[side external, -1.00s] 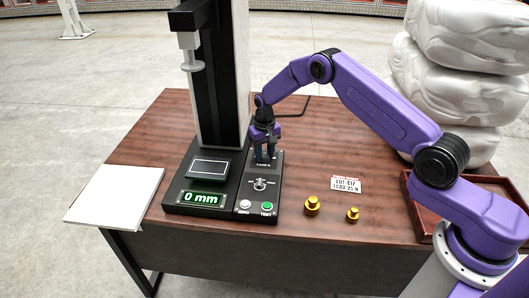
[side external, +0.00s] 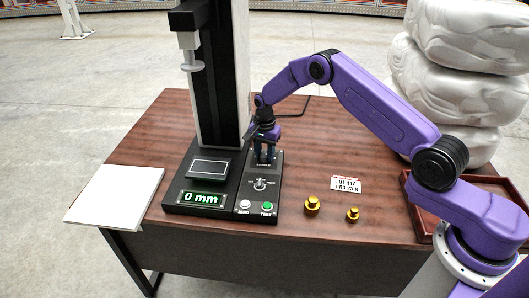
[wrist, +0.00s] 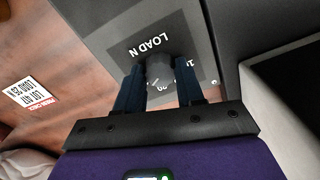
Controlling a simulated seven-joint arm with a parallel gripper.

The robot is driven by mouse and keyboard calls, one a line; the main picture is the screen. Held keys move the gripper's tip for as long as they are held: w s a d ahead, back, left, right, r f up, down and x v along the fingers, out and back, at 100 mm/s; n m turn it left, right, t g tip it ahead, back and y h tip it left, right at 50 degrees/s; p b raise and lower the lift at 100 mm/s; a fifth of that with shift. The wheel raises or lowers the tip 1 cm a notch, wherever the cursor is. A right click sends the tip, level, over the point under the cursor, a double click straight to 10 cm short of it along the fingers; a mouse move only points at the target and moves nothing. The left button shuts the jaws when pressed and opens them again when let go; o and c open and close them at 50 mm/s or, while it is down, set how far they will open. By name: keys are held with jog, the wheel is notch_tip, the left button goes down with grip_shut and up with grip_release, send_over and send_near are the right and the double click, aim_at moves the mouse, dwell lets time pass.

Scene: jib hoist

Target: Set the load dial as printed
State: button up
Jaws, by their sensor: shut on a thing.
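The load dial (wrist: 160,70) is a dark round knob under the printed word LOAD N in the wrist view. My gripper (wrist: 161,88) is shut on it, one dark blue finger on each side. In the side view my gripper (side external: 265,158) points down at the back of the control panel (side external: 247,190) and hides the dial. Part of the dial's scale is covered by the fingers. A white card with a red strip (side external: 346,184) lies on the table to the right. It also shows in the wrist view (wrist: 32,93), its small print seeming to read LOAD 25.
The tester's column (side external: 222,80) rises left of my gripper. A display (side external: 203,198) reads 0 mm. A second knob (side external: 260,184), a white button (side external: 244,204) and a green button (side external: 267,206) sit nearer the front. Two brass weights (side external: 312,205) (side external: 352,214) stand right.

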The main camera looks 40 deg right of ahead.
aim_at(264, 155)
jog(key=shift+m, duration=0.6)
jog(key=o, duration=1)
jog(key=shift+o, duration=0.2)
jog(key=shift+r, duration=0.15)
notch_tip(264, 155, up, 17)
jog(key=shift+r, duration=0.1)
